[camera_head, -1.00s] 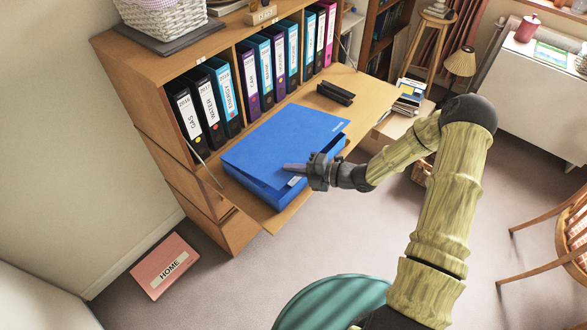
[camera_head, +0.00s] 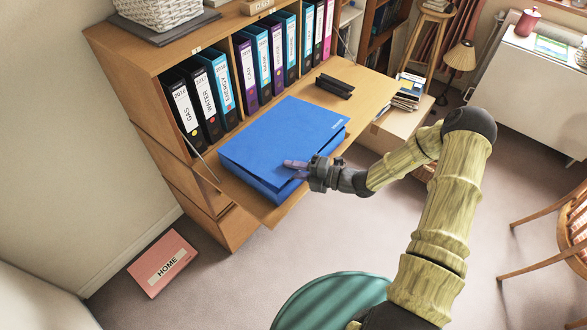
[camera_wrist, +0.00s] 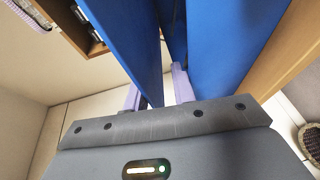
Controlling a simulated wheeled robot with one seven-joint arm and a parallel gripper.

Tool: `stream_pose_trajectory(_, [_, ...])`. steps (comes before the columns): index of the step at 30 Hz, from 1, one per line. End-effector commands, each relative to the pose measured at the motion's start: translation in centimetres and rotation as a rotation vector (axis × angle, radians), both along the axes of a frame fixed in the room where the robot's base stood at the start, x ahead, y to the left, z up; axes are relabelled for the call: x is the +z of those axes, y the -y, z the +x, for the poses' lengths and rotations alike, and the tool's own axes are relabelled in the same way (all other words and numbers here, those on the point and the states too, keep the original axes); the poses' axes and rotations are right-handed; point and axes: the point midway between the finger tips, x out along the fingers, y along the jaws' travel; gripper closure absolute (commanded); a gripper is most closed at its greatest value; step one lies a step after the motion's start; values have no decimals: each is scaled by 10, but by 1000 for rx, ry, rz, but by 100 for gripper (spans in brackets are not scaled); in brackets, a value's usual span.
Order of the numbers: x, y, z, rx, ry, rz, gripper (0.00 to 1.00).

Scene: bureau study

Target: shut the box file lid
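The blue box file (camera_head: 262,188) lies on the bureau's fold-down flap. Its lid (camera_head: 280,135) is low over the box but not flush; the wrist view shows a narrow wedge gap between the lid (camera_wrist: 125,45) and another blue panel of the file (camera_wrist: 230,40).
The wooden flap (camera_head: 365,95) carries a black hole punch (camera_head: 334,87) behind the file. Upright binders (camera_head: 222,90) line the shelf. A pink HOME file (camera_head: 163,263) lies on the floor. A teal round seat (camera_head: 330,300) is in front, with a wooden chair (camera_head: 560,235) at right.

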Motion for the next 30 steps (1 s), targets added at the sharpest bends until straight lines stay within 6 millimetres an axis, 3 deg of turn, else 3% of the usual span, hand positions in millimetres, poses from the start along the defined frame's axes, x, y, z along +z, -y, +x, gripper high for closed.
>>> stream_pose_trajectory(8, [0,1,0,1,0,1,75])
stream_pose_trajectory(13, [1,15,-4,-1,0,0,75])
stream_pose_trajectory(30, [12,119,-38,-4,2,-3,75])
